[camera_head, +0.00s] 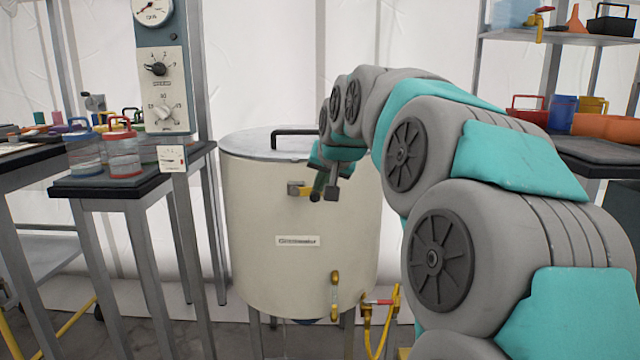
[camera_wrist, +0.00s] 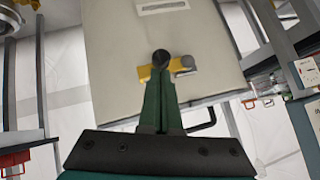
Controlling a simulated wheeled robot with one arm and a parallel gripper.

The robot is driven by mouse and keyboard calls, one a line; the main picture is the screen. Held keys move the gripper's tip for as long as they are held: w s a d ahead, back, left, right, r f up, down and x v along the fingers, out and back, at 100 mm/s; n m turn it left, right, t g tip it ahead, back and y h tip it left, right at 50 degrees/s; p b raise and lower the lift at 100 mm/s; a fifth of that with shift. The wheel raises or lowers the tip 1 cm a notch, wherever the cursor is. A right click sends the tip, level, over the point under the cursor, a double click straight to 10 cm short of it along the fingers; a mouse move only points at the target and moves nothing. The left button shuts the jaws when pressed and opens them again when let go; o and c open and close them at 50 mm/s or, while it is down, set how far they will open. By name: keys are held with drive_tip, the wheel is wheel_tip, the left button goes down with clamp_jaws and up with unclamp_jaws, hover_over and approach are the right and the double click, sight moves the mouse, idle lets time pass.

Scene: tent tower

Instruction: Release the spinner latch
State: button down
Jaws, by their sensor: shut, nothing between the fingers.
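The spinner (camera_head: 290,225) is a cream drum with a grey lid (camera_head: 250,143) and a black lid handle (camera_head: 280,131). The lid is down on it. Its latch (camera_head: 297,189) is a brass-yellow piece high on the front wall; it also shows in the wrist view (camera_wrist: 146,73), with a dark round knob (camera_wrist: 161,57) at the fingertips and a grey round end at its right. My gripper (camera_head: 319,186) has green fingers, shut and empty, and is right at the latch. In the wrist view the fingers (camera_wrist: 161,75) overlap the latch and hide part of it. I cannot tell whether they touch it.
A gauge and dial panel (camera_head: 162,90) stands left of the drum, beside a small table with jars (camera_head: 124,155). Yellow hoses and a valve (camera_head: 378,302) are at the drum's lower right. Shelves with bins (camera_head: 590,120) are at the right. A white tent wall is behind.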

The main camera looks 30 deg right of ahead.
drive_tip(key=w+d+r+p+v, duration=0.1)
drive_tip(key=r+v, duration=0.1)
drive_tip(key=v, duration=1)
drive_tip(key=shift+r, duration=0.35)
drive_tip(key=shift+a, duration=0.1)
